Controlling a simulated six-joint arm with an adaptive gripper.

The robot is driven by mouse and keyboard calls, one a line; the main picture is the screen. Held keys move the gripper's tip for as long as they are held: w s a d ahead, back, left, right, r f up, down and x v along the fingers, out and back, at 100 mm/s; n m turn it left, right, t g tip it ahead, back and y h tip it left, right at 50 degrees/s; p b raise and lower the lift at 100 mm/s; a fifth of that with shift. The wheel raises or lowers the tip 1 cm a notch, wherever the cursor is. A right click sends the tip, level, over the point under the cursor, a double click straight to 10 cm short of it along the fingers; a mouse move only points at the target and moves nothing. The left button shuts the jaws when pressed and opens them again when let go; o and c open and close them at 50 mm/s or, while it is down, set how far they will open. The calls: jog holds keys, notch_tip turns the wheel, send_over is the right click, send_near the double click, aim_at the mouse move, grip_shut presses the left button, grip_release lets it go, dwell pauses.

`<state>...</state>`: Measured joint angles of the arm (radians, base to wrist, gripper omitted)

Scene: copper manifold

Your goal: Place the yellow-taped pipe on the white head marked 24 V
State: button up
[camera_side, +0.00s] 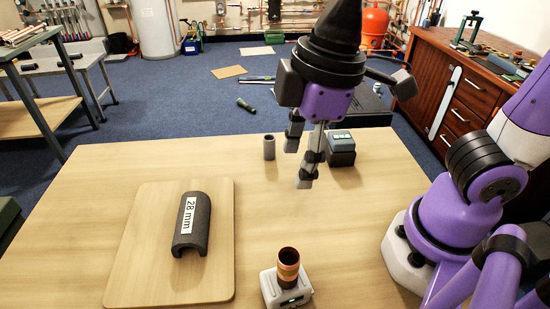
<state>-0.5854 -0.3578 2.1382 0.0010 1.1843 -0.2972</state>
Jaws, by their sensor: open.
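A short copper pipe (288,258) with a yellowish band stands upright at the near middle of the table. Its lower end meets the top of a small white head (271,288); whether it sits on it or in it I cannot tell. The white head has a small dark display on its front, too small to read. My gripper (299,162) is open and empty, pointing down above the back part of the table, well behind and above the pipe.
A dark foam half-shell marked 28 mm (187,232) lies on a wooden board (145,265) at left. A grey tube (269,147) and a dark box with a pale top (341,150) stand at the back. The table's middle (330,215) is clear.

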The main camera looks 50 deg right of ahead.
jog(key=w+d+f+m+t+h, duration=0.1)
jog(key=d+m+t, duration=0.3)
jog(key=d+m, duration=0.6)
jog(key=shift+w+d, duration=0.25)
jog(key=shift+d, duration=1)
